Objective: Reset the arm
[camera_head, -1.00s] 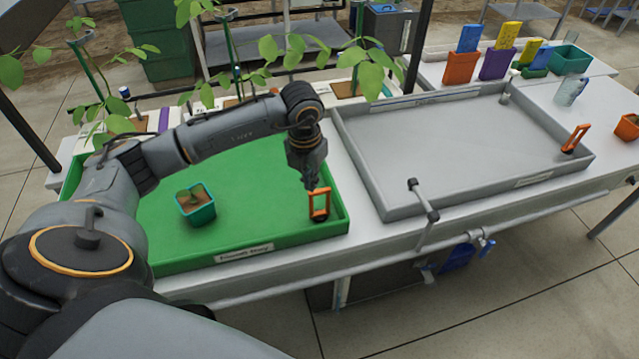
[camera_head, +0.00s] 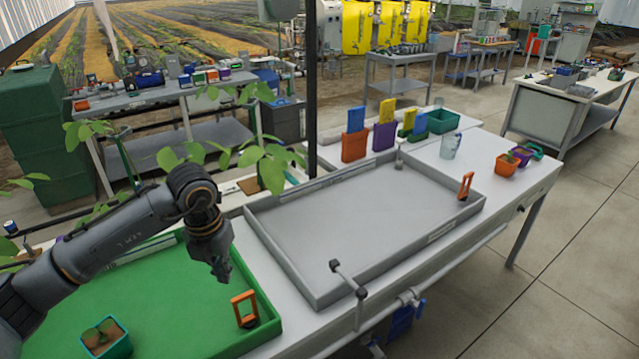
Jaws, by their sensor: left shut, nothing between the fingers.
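My left arm comes in from the left, over the green tray (camera_head: 180,310). My left gripper (camera_head: 222,278) points down above the tray's right part, shut and empty. It is apart from the orange-handled tool (camera_head: 244,309), which stands in the tray's right corner, below and right of the gripper. A teal pot with a small plant (camera_head: 105,338) sits in the tray at the bottom left. My right gripper is not in view.
A grey empty tray (camera_head: 370,225) lies right of the green one, with another orange handle (camera_head: 465,186) at its far right corner. A metal tap (camera_head: 350,280) stands at its front edge. Colored bins (camera_head: 355,146) stand behind it. Leafy plants (camera_head: 270,165) rise behind my arm.

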